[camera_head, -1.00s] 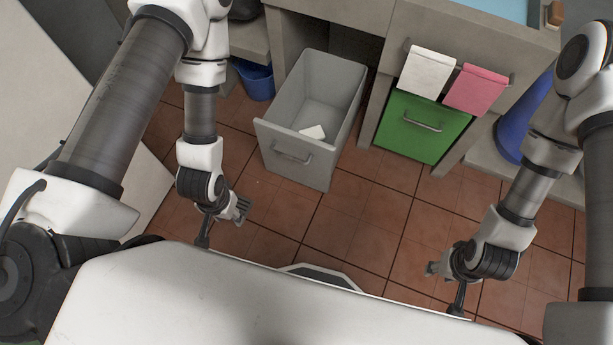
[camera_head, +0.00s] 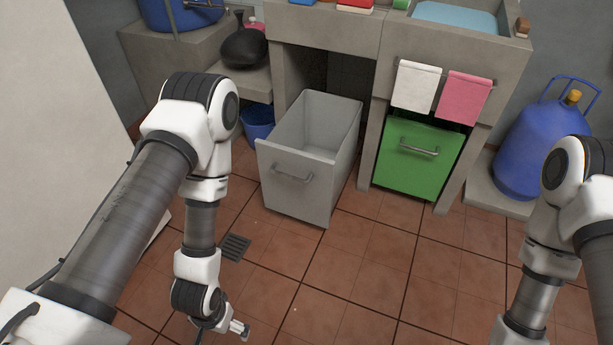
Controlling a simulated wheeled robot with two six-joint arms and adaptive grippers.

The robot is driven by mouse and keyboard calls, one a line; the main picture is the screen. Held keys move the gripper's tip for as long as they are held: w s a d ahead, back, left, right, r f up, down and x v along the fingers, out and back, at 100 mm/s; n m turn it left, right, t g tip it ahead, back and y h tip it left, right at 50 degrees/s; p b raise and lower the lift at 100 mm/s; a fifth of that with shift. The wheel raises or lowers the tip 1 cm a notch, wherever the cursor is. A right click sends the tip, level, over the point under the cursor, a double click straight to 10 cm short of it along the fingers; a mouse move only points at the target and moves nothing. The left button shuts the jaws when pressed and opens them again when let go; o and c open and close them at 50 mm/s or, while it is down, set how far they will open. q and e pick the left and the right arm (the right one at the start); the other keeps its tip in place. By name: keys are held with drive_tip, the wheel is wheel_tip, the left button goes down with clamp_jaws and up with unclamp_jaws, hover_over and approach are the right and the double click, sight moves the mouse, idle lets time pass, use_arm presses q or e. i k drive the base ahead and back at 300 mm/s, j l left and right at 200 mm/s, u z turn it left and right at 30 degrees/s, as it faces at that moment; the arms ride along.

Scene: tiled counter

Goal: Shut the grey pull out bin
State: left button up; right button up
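The grey pull-out bin (camera_head: 292,190) stands pulled out from its opening under the counter, with its front panel and metal handle (camera_head: 292,174) facing me. Its top is open, and its inside floor is hidden from this angle. My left gripper (camera_head: 240,328) is low at the bottom of the view, in front of the bin and apart from it. It is small and seen from above, so I cannot tell its finger opening. My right gripper is below the picture's edge; only the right arm shows.
A green bin (camera_head: 416,155) sits in the opening to the right, below a white towel (camera_head: 416,86) and a pink towel (camera_head: 463,98). A blue bucket (camera_head: 257,122) stands left of the grey bin. A blue gas cylinder (camera_head: 540,145) is at right. Tiled floor before the bins is clear.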

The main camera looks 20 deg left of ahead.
sight(305, 162)
drive_tip(key=i+l+u, duration=0.4)
drive_tip(key=i+l, duration=0.35)
